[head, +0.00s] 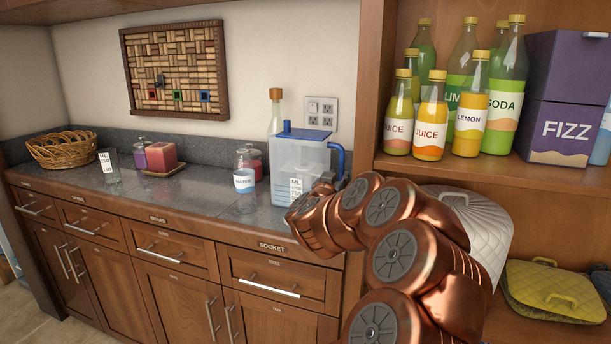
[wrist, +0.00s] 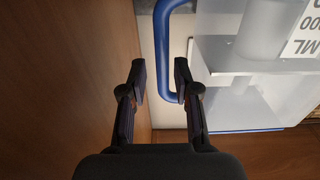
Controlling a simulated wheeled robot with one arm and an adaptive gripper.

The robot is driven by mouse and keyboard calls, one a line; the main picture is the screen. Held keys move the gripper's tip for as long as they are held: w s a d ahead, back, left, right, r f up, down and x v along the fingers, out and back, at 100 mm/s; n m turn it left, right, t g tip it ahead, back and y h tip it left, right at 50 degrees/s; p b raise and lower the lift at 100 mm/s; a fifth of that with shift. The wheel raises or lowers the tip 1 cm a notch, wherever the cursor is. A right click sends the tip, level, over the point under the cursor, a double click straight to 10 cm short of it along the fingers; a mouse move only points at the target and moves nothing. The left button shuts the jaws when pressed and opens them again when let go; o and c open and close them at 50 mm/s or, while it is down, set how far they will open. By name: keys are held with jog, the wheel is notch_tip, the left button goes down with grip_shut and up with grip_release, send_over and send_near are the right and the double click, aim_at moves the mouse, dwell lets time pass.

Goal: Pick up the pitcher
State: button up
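The pitcher (head: 306,158) is clear and boxy, with a blue lid and a blue handle on its right side. It stands upright on the dark counter, near the counter's right end. In the wrist view its blue handle (wrist: 163,60) shows in line with the gap between my fingertips, and its translucent body (wrist: 225,85) is to the right. My gripper (wrist: 159,80) is open, with one fingertip on each side of the handle in the picture. I see no contact, and cannot tell how far ahead the handle is. In the head view my arm hides the gripper and the pitcher's lower right.
A tall bottle (head: 275,115) stands just behind the pitcher. A small water jug (head: 244,178) is to its left. A wooden shelf unit (head: 368,80) with several juice bottles rises close on the right. The counter (head: 200,195) has clear room at its front middle.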

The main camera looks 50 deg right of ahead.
aim_at(340, 172)
jog(key=shift+x, duration=2.55)
jog(key=shift+w+f, duration=0.1)
jog(key=shift+w, duration=0.1)
grip_shut()
